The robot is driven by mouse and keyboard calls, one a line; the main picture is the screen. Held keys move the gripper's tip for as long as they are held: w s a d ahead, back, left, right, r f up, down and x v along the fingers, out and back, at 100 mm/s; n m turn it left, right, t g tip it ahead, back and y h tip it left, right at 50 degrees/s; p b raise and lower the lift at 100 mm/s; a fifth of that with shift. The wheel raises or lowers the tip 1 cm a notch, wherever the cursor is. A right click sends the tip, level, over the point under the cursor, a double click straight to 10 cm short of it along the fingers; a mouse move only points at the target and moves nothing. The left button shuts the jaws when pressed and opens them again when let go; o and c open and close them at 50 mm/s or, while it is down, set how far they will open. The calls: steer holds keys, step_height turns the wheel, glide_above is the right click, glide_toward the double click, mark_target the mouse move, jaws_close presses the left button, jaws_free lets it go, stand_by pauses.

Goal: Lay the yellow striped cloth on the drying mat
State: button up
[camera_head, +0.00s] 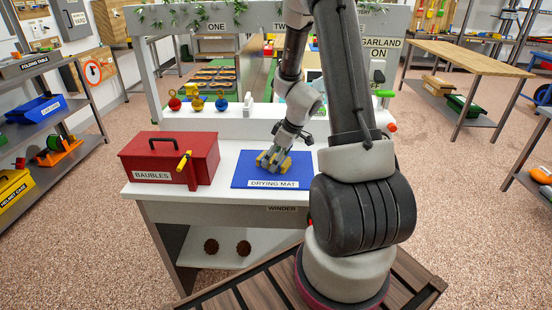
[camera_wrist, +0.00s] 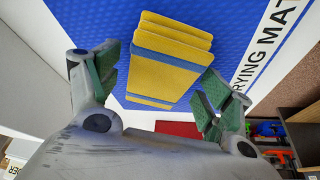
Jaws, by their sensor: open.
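The yellow cloth with blue stripes (camera_wrist: 168,55) lies folded in layers on the blue drying mat (camera_wrist: 85,20) in the wrist view. In the head view the cloth (camera_head: 284,164) shows in small part, mostly hidden by my gripper (camera_head: 272,160). The drying mat (camera_head: 243,178) lies flat on the white bench, its label toward the front edge. My gripper (camera_wrist: 155,88) is open, with its green-padded fingers on either side of the cloth.
A red box labelled BAUBLES (camera_head: 150,160) stands left of the mat, with a yellow-handled tool (camera_head: 184,160) at its front. Several coloured baubles (camera_head: 197,103) stand on the raised ledge behind. The white bench top (camera_head: 225,160) is bare between box and mat.

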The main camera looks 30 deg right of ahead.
steer(key=v, duration=1.2)
steer(key=s+a+r+m, duration=0.2)
steer(key=s+a+r, duration=0.5)
steer(key=s+r, duration=0.3)
steer(key=s+r+m+h, duration=0.2)
steer(key=s+r+m, duration=0.2)
steer(key=s, duration=0.6)
step_height(320, 180, up, 3)
steer(key=shift+s+a+f+m+t, duration=0.25)
steer(key=shift+s+a+m+t, duration=0.05)
steer(key=shift+a, duration=0.2)
